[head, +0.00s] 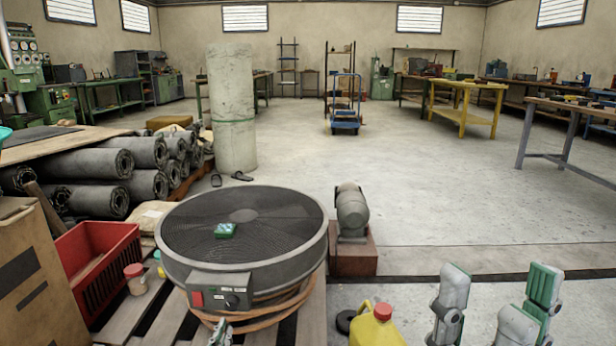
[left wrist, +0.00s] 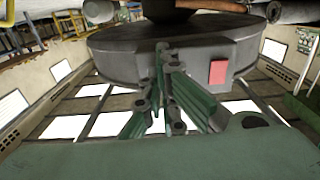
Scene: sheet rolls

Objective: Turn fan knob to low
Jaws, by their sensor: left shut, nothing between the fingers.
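The round fan (head: 250,240) lies flat with its dark mesh grille facing up. A grey control box on its near side carries a red switch (head: 197,298) and a small black knob (head: 232,300). In the left wrist view the red switch (left wrist: 218,72) shows upside down, and I cannot make out the knob there. My left gripper (head: 219,328) is just below the control box, its fingertips (left wrist: 162,48) together and empty in front of the fan's side. I cannot tell whether they touch it. My right gripper (head: 497,290) is at the lower right, fingers spread and empty, away from the fan.
A small green box (head: 225,230) lies on the grille. A red crate (head: 97,265) and a jar (head: 135,278) stand to the left. A grey motor (head: 351,210) sits right of the fan. A yellow jug (head: 377,328) stands between my grippers. The floor beyond is open.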

